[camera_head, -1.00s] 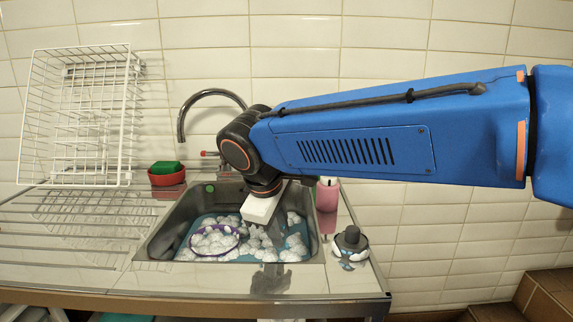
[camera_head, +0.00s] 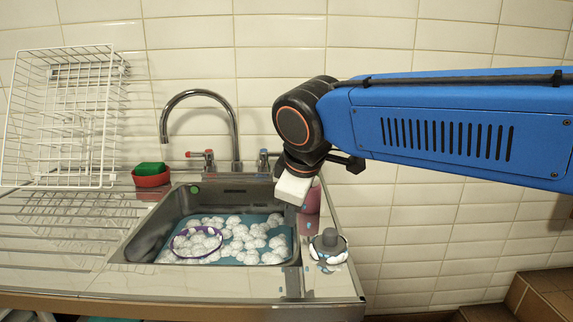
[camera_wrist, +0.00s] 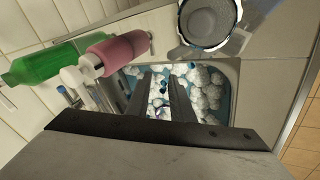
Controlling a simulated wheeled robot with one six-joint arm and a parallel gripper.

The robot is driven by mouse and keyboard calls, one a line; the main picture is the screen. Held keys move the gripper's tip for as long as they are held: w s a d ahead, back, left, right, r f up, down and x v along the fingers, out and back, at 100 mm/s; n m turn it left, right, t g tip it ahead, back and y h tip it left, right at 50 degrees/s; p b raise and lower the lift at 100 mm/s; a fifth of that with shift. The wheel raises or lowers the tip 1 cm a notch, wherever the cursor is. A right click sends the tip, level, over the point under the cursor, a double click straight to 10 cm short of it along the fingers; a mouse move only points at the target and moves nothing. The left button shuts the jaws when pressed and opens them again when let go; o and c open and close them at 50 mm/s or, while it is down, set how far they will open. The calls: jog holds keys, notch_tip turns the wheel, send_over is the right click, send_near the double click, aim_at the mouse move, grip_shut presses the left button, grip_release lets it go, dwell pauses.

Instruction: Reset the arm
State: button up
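My blue arm reaches in from the right of the head view and ends above the sink's right edge. The white body of my gripper (camera_head: 295,187) hangs there, tilted, partly covering a pink bottle (camera_head: 310,215). In the wrist view, the two dark fingers of my gripper (camera_wrist: 160,88) stand apart, with white foam and a bit of purple showing in the gap beyond them. I see nothing held between them. The fingers are hard to make out in the head view.
The sink (camera_head: 140,240) holds foamy water and a purple-rimmed dish (camera_head: 175,246). A grey-topped container (camera_head: 328,248) stands on the right counter. A red bowl (camera_head: 150,180) with a green sponge (camera_head: 149,168), a tap (camera_head: 235,130) and a wire rack (camera_head: 60,120) are behind and left. A green bottle (camera_wrist: 45,62) shows too.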

jog(key=shift+m+t+y, duration=0.5)
jog(key=shift+m+t, duration=0.1)
jog(key=shift+m, duration=0.2)
jog(key=d, duration=0.2)
jog(key=s+d+r, duration=0.1)
jog(key=d, duration=0.5)
jog(key=shift+s+r, duration=0.25)
jog(key=shift+r, duration=0.05)
jog(key=s+d+f+m+g+h, duration=0.2)
jog(key=s+d+f+m, duration=1)
jog(key=s+d+f, duration=0.3)
jog(key=d+f, duration=0.3)
jog(key=f, duration=0.1)
jog(key=shift+s+f, duration=0.25)
jog(key=shift+s, duration=0.05)
